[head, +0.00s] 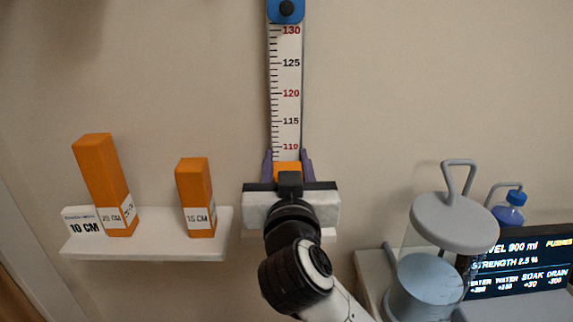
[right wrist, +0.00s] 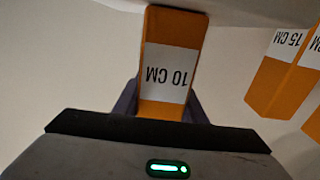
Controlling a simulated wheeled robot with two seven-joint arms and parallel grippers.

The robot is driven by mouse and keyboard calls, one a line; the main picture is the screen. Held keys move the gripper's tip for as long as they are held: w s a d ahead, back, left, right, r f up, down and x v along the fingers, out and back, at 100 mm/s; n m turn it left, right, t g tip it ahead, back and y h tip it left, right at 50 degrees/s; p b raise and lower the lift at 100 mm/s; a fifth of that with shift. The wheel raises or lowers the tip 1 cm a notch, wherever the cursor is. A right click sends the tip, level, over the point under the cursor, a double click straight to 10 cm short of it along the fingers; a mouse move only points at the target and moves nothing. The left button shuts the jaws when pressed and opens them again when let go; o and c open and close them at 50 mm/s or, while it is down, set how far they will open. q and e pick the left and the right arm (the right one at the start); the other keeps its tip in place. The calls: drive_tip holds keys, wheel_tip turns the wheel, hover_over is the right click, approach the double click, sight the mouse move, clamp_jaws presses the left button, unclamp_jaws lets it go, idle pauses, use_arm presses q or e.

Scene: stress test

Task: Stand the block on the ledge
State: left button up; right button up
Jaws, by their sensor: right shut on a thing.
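My right gripper (head: 289,165) is shut on an orange block (head: 288,168) in front of the wall, at the foot of a ruler. In the right wrist view the block (right wrist: 172,72) shows a white label reading 10 CM, upside down, between my purple fingers (right wrist: 160,105). In the head view my gripper hides most of the block. A small white ledge (head: 328,234) shows only in part behind my gripper. I cannot tell whether the block touches it. My left gripper is not in view.
The wall ruler (head: 287,95) rises above my gripper. At left a white shelf (head: 150,240) holds orange 25 CM (head: 103,180) and 15 CM (head: 195,190) blocks and a 10 CM card (head: 83,221). At right stand a lidded clear vessel (head: 453,222), blue bottle (head: 510,208) and display (head: 520,264).

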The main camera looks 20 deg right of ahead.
drive_tip(key=o, duration=1.2)
drive_tip(key=shift+f, duration=0.1)
drive_tip(key=v, duration=1.2)
